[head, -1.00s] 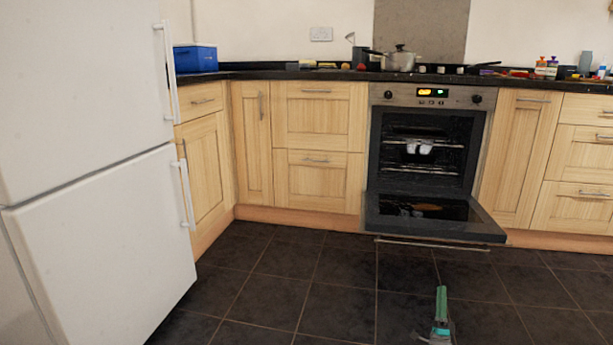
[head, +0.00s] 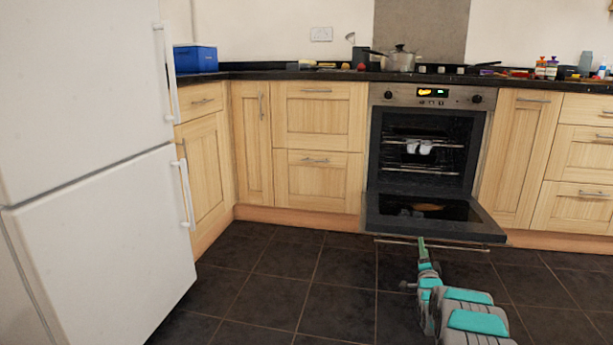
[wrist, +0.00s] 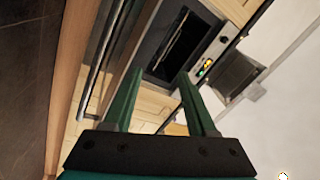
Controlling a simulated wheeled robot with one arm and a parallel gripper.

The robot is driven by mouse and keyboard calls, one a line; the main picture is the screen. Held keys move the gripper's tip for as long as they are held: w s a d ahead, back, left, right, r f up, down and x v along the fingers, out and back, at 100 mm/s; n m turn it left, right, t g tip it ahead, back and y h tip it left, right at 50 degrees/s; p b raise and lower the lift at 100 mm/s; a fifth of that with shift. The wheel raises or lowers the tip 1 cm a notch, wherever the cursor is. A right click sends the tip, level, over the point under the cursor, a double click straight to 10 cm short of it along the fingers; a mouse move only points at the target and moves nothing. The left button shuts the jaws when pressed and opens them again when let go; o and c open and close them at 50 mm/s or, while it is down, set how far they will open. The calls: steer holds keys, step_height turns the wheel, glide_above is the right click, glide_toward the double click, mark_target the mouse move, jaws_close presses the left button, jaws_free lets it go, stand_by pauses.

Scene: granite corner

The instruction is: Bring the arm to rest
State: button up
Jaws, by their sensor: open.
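My gripper (head: 421,243) shows at the bottom of the head view, in front of the open oven door, with my grey and teal arm behind it. In the wrist view my gripper (wrist: 158,82) has its two green fingers spread apart with nothing between them. The oven (head: 427,147) stands beyond it with its door (head: 380,219) folded down. The oven also shows, tilted, in the wrist view (wrist: 180,42). I cannot tell whether the fingertips touch the door.
A white fridge (head: 90,200) stands at the left. Wooden cabinets (head: 317,180) flank the oven. The dark counter holds a pot (head: 401,61), a blue box (head: 195,58) and several small items. The tiled floor (head: 290,285) left of my arm is clear.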

steer(key=s+a+r+n+g+y, duration=0.1)
steer(key=s+a+r+n+g, duration=0.35)
steer(key=a+r, duration=0.2)
steer(key=s+a+r+n+g, duration=0.1)
steer(key=s+a+g, duration=0.15)
steer(key=s, duration=0.35)
steer(key=s+a+r+n+g+y, duration=0.1)
steer(key=s+a+g, duration=0.15)
steer(key=s, duration=0.45)
steer(key=s+a+r+n+g, duration=0.1)
steer(key=s+a+g, duration=0.1)
steer(key=s+a, duration=0.3)
steer(key=s+a+n+g+y, duration=0.1)
steer(key=s+a+n+g, duration=0.2)
steer(key=s, duration=1.4)
steer(key=s+a+r+n+g, duration=0.1)
steer(key=s+a+n+g, duration=0.2)
steer(key=s, duration=1.3)
steer(key=s+a+n+g+y, duration=0.1)
steer(key=s+a+n+g, duration=0.2)
steer(key=s, duration=1.4)
step_height(320, 180, up, 14)
steer(key=m+p, duration=0.1)
steer(key=p, duration=1.2)
steer(key=shift+w+a+g+p, duration=0.2)
steer(key=shift+g+p, duration=0.2)
steer(key=shift+g, duration=0.05)
